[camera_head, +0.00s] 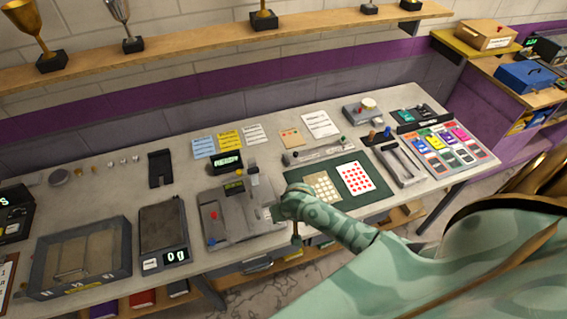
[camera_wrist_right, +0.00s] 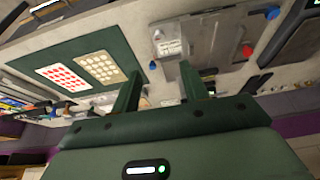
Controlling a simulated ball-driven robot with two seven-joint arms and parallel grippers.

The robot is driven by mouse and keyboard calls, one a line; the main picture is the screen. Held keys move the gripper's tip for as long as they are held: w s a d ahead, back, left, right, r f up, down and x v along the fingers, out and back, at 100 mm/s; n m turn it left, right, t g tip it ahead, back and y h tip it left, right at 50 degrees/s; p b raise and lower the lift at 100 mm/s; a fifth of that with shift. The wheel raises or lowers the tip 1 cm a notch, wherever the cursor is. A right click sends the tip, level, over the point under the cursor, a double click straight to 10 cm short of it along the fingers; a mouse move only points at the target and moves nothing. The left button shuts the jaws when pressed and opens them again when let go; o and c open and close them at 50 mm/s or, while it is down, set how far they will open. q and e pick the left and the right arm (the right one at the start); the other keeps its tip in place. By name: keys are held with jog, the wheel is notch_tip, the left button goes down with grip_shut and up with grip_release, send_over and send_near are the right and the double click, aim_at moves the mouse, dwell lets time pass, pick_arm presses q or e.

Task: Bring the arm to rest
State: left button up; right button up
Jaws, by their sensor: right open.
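My right arm (camera_head: 345,228), patterned in pale green, reaches in from the right in the head view. My right gripper (camera_head: 281,212) is at the front edge of the workbench, between the grey slot device (camera_head: 225,220) and the dark green mat (camera_head: 370,197). In the right wrist view the two dark green fingers of the gripper (camera_wrist_right: 160,85) stand apart with nothing held between them. A small pale block (camera_wrist_right: 172,47) with a blue knob shows beyond the fingertips; I cannot tell whether they touch it. My left gripper is not in view.
The mat carries a red-dotted sheet (camera_head: 356,177) and a beige dotted card (camera_head: 324,187). A scale (camera_head: 163,240) and a grey tray (camera_head: 82,257) stand at the left. A grey frame (camera_head: 400,163) and colored cards (camera_head: 447,145) lie at the right. A trophy shelf (camera_head: 200,47) runs above.

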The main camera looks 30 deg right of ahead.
jog(key=s+d+f+n+b, duration=0.1)
jog(key=s+f+n+b, duration=0.35)
jog(key=f, duration=0.85)
jog(key=s+f+n+b, duration=0.1)
jog(key=s+f+b, duration=0.55)
jog(key=f, duration=0.55)
jog(key=s+a+f+n+g+y+b, duration=0.1)
jog(key=s+a+f+g+b, duration=0.1)
jog(key=s+f+b, duration=1.6)
jog(key=s+f+g, duration=0.1)
jog(key=s+f, duration=0.6)
jog(key=s, duration=0.2)
jog(key=shift+s+a+f, duration=0.3)
jog(key=shift+a+f, duration=0.05)
jog(key=shift+f, duration=0.05)
